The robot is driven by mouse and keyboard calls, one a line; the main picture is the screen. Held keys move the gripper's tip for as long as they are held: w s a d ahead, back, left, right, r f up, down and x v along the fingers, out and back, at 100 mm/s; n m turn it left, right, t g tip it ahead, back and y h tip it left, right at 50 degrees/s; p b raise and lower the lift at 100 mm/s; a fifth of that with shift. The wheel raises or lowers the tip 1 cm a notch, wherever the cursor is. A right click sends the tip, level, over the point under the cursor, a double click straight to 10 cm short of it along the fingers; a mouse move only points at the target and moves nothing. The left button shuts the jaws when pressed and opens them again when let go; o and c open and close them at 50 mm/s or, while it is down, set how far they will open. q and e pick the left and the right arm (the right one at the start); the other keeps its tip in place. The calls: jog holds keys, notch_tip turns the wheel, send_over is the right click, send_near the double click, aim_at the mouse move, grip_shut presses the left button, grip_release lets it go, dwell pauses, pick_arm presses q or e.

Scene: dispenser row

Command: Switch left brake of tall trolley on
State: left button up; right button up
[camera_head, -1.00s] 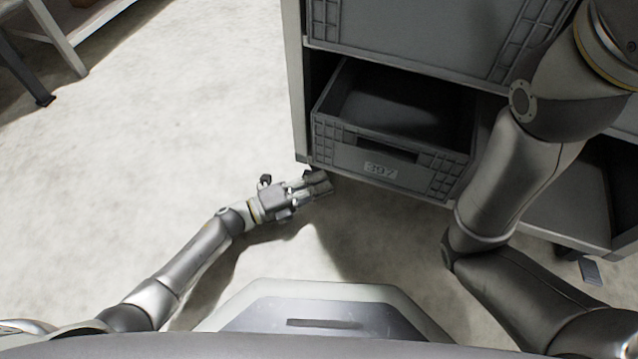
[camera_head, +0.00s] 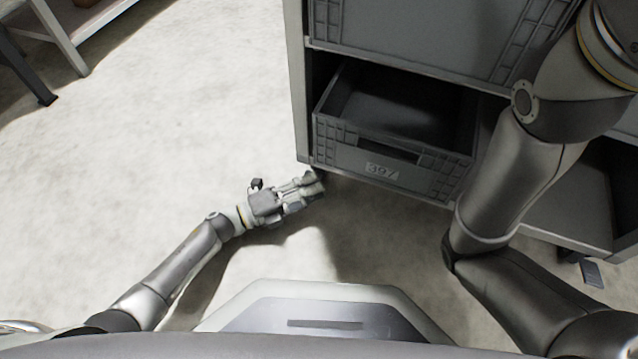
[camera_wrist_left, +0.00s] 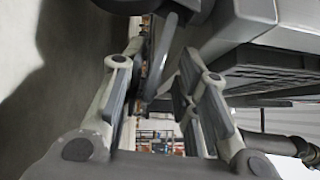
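The tall trolley (camera_head: 301,90) stands at the upper right in the head view, with grey crates on its shelves. My left gripper (camera_head: 316,185) is low, beside the trolley's near left corner. In the left wrist view my left gripper (camera_wrist_left: 164,62) has its fingers apart. A dark, curved, flat part (camera_wrist_left: 161,55), probably the left caster's brake lever, shows between the fingertips; I cannot tell whether they touch it. In the head view the left caster is hidden by the gripper and trolley. A dark brake pedal (camera_head: 591,273) shows at the trolley's right corner. My right gripper is out of view.
An open grey crate (camera_head: 345,157) labelled 397 sits on the lower shelf, just above my left gripper. My right arm crosses in front of the trolley at the right. Bare floor (camera_head: 170,130) lies left of the trolley. Another shelf or table (camera_head: 62,38) stands at the top left.

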pick_arm(q)
jog(key=v, duration=0.9)
jog(key=shift+s+a, duration=0.15)
jog(key=shift+r, duration=0.1)
